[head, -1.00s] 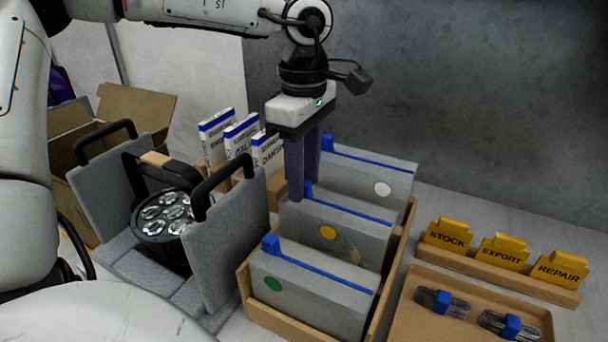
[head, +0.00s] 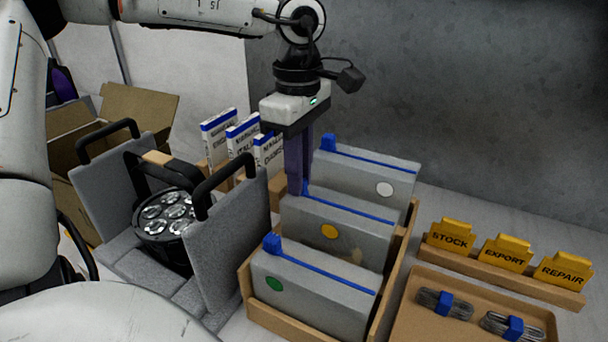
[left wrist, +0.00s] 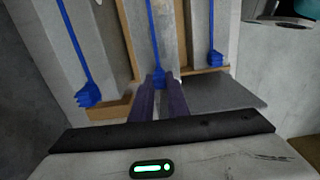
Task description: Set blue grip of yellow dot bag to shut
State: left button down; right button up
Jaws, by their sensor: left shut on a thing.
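The yellow dot bag (head: 352,243) is a grey pouch standing in the middle of a wooden crate, with a yellow dot and a blue rail (head: 355,207) along its top. Its blue grip (left wrist: 158,76) sits at the rail's left end in the head view, mostly hidden by the fingers there. My left gripper (head: 300,190) points down at that end, its dark purple fingers shut on the blue grip. In the left wrist view the fingertips (left wrist: 160,84) meet at the grip. My right gripper is not in view.
A green dot bag (head: 310,295) stands in front and a white dot bag (head: 365,175) behind, each with its blue grip at the left. A foam-lined case with a par can (head: 165,220) stands left. A cable tray (head: 480,285) and yellow tags (head: 505,252) stand right.

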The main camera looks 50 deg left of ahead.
pick_arm(q)
jog(key=c, duration=1.7)
grip_release()
jog(key=shift+s+a, duration=0.1)
jog(key=shift+a, duration=0.05)
notch_tip(320, 180, up, 10)
jog(key=shift+r, duration=0.2)
